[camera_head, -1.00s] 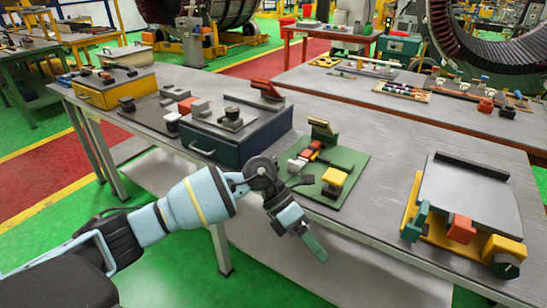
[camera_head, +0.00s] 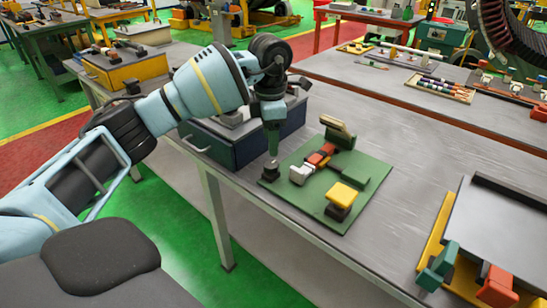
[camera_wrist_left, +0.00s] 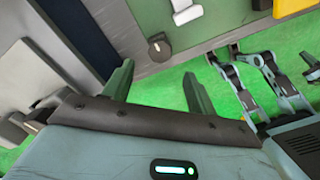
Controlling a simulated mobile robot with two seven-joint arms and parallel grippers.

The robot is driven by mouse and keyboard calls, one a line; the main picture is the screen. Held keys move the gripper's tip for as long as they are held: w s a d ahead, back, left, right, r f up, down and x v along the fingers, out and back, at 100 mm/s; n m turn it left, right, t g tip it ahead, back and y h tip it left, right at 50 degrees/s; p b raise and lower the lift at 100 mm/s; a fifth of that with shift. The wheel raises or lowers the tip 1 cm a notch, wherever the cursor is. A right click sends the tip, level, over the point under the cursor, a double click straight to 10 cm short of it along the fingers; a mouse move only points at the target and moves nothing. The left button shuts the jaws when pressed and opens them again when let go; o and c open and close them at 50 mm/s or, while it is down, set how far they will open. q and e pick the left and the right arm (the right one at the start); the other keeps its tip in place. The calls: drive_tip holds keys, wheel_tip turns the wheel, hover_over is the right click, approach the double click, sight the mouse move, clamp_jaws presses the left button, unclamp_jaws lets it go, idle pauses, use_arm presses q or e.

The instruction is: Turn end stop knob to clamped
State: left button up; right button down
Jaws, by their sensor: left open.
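A small black knob (camera_head: 270,170) stands at the left corner of a green fixture plate (camera_head: 330,212). In the left wrist view the knob (camera_wrist_left: 160,47) is round and dark with a pale pointer mark. My left gripper (camera_head: 273,152) points down over the knob in the head view. In the left wrist view its two green fingers are apart, with a gap between them (camera_wrist_left: 158,82), and the knob shows beyond their tips. Nothing is held. I cannot tell whether a finger touches the knob. My right gripper is not in view.
The green plate also carries a white block (camera_head: 300,174), red parts (camera_head: 320,155) and a yellow block (camera_head: 342,194). A dark blue drawer box (camera_head: 227,150) stands close behind my left arm. A yellow-framed fixture (camera_head: 500,240) stands at right. Bare tabletop (camera_head: 410,165) lies between.

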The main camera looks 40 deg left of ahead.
sight(271, 164)
use_arm(q)
wheel_tip(271, 164, down, 8)
drive_tip(key=shift+r, duration=0.25)
drive_tip(key=c, duration=1)
